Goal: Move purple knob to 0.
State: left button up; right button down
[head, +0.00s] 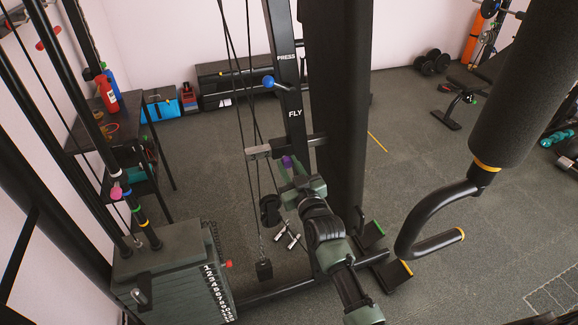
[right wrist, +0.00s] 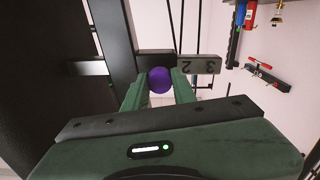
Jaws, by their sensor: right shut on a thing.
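The purple knob (head: 287,161) is on a black and grey metal bar (head: 258,152) that crosses the upright of the gym machine. My right gripper (head: 293,167) reaches it from below in the head view and is shut on it. In the right wrist view the purple knob (right wrist: 160,80) sits between the two green fingers of my right gripper (right wrist: 159,90). No 0 mark is visible. My left gripper is not in view.
A blue knob (head: 268,81) is on the upright labelled PRESS and FLY. Cables hang left of the bar. A weight stack (head: 170,275) stands lower left. A padded roller (head: 522,85) and curved handle (head: 425,222) are on the right. Open floor lies beyond the machine.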

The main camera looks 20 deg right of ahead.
aim_at(288, 165)
jog(key=shift+w+b, duration=0.6)
jog(key=shift+w, duration=0.6)
jog(key=shift+r, duration=0.1)
jog(key=c, duration=1.2)
grip_release()
jog(key=shift+o, duration=0.4)
jog(key=shift+w, duration=0.15)
jog(key=s+b, duration=0.1)
jog(key=s, duration=0.7)
jog(key=shift+w, duration=0.1)
